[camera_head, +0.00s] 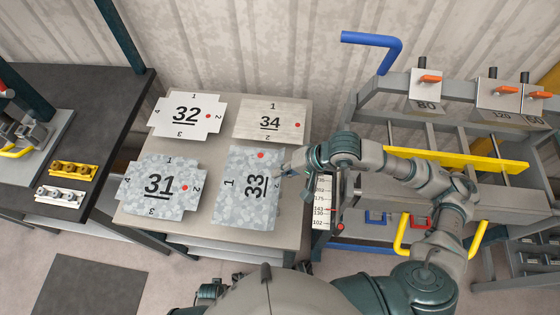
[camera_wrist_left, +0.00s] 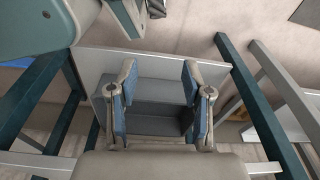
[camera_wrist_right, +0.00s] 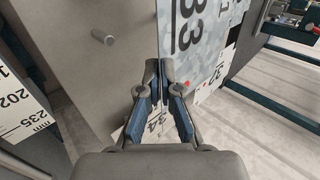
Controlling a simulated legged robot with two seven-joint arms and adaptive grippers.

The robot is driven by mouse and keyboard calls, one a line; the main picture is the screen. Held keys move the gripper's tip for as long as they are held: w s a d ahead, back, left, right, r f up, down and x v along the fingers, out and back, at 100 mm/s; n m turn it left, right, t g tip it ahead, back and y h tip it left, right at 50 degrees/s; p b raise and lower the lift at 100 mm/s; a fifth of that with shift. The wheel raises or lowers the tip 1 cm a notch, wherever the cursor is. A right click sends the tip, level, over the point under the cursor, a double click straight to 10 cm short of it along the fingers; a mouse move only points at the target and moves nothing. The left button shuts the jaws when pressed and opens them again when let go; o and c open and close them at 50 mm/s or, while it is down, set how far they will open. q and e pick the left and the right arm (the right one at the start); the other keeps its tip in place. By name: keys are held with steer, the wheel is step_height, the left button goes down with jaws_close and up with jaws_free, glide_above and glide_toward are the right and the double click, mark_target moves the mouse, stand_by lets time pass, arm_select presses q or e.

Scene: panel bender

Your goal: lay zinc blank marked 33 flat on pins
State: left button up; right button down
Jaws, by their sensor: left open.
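The zinc blank marked 33 (camera_head: 240,190) is a spangled grey sheet with a red dot, turned sideways at the front right of the blank table (camera_head: 222,150). It also shows in the right wrist view (camera_wrist_right: 200,35). My right gripper (camera_head: 284,165) is at its right edge near the dot; in the right wrist view its fingertips (camera_wrist_right: 159,66) are closed together on that edge. I cannot tell whether the sheet is raised. A short round pin (camera_wrist_right: 103,38) stands on bare grey surface beside the sheet. My left gripper (camera_wrist_left: 158,78) is open and empty, facing grey shelving.
Blanks 32 (camera_head: 186,115), 34 (camera_head: 271,120) and 31 (camera_head: 160,187) lie on the same table. A bench with yellow and white blocks is at left. The grey machine with a yellow bar (camera_head: 455,163) and orange-handled blocks is at right. A number scale (camera_head: 322,203) stands by the table.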

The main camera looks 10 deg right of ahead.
step_height(320, 180, down, 5)
steer(key=shift+a+f+b, duration=0.1)
steer(key=shift+b, duration=0.9)
steer(key=shift+s+f+b, duration=0.1)
steer(key=shift+f+b, duration=0.75)
steer(key=shift+b, duration=0.15)
arm_select(q)
steer(key=w+r, duration=0.4)
steer(key=r, duration=0.7)
steer(key=shift+w+d+r+t, duration=0.15)
steer(key=shift+w+r+t, duration=0.05)
steer(key=shift+r+t, duration=0.15)
arm_select(e)
steer(key=shift+f, duration=0.15)
